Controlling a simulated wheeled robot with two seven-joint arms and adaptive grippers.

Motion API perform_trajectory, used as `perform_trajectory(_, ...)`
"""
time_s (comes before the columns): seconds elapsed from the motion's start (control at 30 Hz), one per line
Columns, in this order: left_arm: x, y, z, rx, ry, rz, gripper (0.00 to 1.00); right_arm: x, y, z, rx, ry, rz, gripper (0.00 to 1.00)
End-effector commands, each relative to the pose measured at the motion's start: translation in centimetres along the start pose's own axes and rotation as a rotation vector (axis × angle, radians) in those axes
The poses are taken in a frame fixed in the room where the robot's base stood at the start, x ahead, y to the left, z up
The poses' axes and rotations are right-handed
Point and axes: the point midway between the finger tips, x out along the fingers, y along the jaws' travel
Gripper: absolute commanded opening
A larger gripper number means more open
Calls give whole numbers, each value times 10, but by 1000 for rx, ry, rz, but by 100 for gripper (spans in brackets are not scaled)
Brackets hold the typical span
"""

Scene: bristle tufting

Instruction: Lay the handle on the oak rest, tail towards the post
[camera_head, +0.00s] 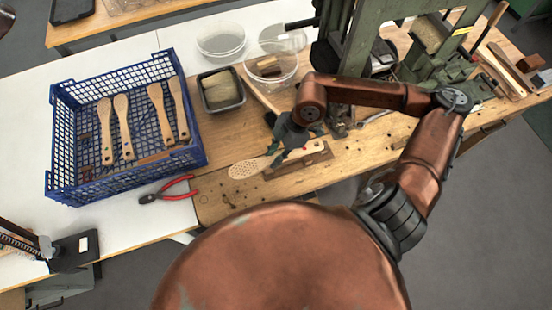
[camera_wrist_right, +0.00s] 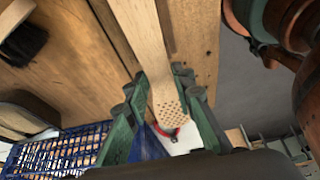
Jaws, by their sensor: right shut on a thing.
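My right gripper (camera_head: 288,148) is shut on a pale wooden brush handle (camera_head: 250,168). The handle's perforated head points left in the head view, and its tail points right, towards the upright post of the green machine (camera_head: 338,110). The oak rest (camera_head: 300,165), a low brown wooden block, lies under or just beside the tail half; I cannot tell whether they touch. In the right wrist view the green fingers (camera_wrist_right: 168,112) are on either side of the handle (camera_wrist_right: 142,40) near its drilled head. My left gripper is not in view.
A blue crate (camera_head: 125,178) with several handles stands at left. Red pliers (camera_head: 170,190) lie in front of it. A dark tub (camera_head: 220,92) and clear bowls (camera_head: 270,66) stand behind. The green machine limits room at right. White table (camera_head: 30,140) is bare at far left.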

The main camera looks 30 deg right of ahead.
Motion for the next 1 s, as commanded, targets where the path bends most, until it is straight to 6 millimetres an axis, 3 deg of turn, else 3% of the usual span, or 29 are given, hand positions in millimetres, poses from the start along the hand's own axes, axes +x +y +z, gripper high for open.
perform_trajectory(0.27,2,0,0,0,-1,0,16,11,7,18,3,-2,-1,0)
perform_trajectory(0.47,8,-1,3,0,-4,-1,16,38,6,28,0,1,-2,0)
perform_trajectory(0.8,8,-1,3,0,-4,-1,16,40,6,29,-1,0,0,0)
perform_trajectory(0.83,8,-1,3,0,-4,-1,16,40,6,29,-1,0,0,24)
perform_trajectory(1.0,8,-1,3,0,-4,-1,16,40,6,29,-1,0,0,36)
